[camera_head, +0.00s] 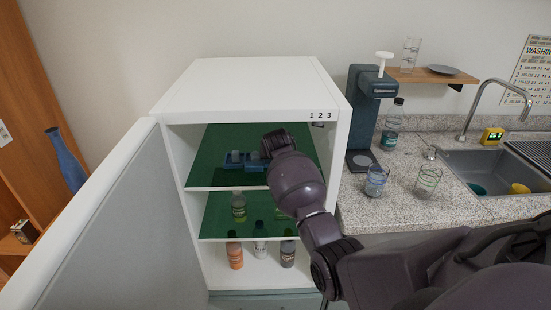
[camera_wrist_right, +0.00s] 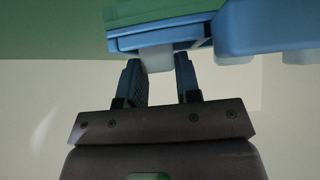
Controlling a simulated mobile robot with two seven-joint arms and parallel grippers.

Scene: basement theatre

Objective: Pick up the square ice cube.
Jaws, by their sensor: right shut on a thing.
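My right arm reaches from the right into the upper compartment of the open white cabinet, and its wrist hides the fingers in the head view. In the right wrist view, my right gripper (camera_wrist_right: 158,66) is shut on a pale translucent block, the ice cube (camera_wrist_right: 156,65), between its two fingertips. The block's top meets the edge of a blue tray; I cannot tell whether they touch. In the head view the blue tray (camera_head: 233,167) sits on the green upper shelf, with small greyish blocks (camera_head: 236,156) on it. My left gripper is not in view.
The cabinet (camera_head: 235,85) has its door (camera_head: 95,230) open at left. Patterned glasses (camera_head: 376,181) and a dispenser (camera_head: 366,115) stand on the counter, beside a sink (camera_head: 490,170).

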